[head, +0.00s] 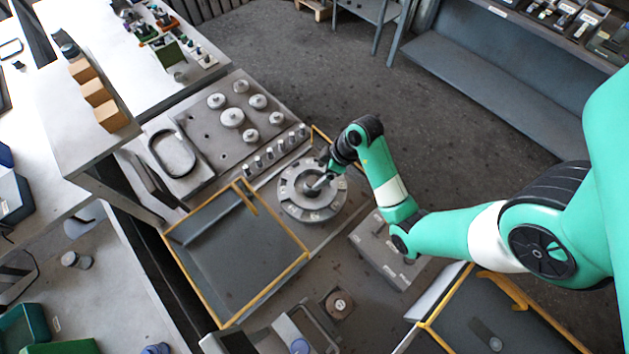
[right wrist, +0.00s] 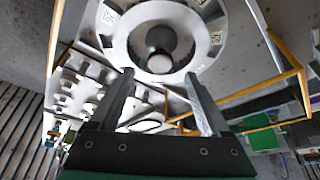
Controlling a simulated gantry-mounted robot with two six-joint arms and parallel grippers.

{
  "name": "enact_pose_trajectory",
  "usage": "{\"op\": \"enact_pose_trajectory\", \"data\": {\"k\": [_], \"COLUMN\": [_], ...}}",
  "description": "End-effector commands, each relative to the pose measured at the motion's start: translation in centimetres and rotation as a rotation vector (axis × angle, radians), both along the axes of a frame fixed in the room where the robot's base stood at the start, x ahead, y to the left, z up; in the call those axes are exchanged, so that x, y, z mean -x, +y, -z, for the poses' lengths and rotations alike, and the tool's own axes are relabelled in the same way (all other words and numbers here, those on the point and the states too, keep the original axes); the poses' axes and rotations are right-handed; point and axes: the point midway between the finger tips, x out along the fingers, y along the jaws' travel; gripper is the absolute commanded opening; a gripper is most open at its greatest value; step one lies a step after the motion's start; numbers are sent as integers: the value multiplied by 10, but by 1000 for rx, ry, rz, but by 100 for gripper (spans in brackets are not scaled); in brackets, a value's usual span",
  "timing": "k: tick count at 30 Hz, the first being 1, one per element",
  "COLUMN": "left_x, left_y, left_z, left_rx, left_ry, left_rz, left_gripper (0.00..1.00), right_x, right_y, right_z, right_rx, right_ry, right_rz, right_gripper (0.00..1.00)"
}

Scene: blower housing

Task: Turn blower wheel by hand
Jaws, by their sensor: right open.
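The round grey blower housing (head: 295,207) stands on the bench in the middle of the head view. In the right wrist view its pale ring (right wrist: 118,40) surrounds a dark centre with a light round hub (right wrist: 160,63), and I take this to be the blower wheel's middle. My right gripper (head: 320,182) is over the housing's centre in the head view. In the right wrist view its two fingers (right wrist: 159,78) are spread, with the hub showing between their tips. I cannot tell whether a finger touches the wheel. My left gripper is in neither view.
A yellow-edged dark tray (head: 235,255) lies left of the housing. A plate with several metal discs (head: 232,117) and a row of small pegs (head: 270,152) stand behind it. A grey box (head: 385,250) sits to its right, and another yellow-edged tray (head: 500,318) at lower right.

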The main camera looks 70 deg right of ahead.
Motion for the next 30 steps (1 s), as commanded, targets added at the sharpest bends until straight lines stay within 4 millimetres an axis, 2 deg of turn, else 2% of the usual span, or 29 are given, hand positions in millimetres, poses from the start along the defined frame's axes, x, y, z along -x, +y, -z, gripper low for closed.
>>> {"op": "enact_pose_trajectory", "data": {"k": [1, 6, 17, 30], "left_x": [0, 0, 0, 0], "left_y": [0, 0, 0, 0], "left_z": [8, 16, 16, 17], "left_rx": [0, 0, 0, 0], "left_ry": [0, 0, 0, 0], "left_rz": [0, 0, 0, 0], "left_gripper": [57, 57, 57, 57], "right_x": [-4, -14, -19, -18], "right_y": [1, 2, 2, 2], "right_z": [14, 38, 44, 43], "right_rx": [-2, 0, 2, 1], "right_ry": [2, 1, -1, -1], "right_rz": [-3, -2, -1, -2], "right_gripper": [81, 81, 81, 3]}}
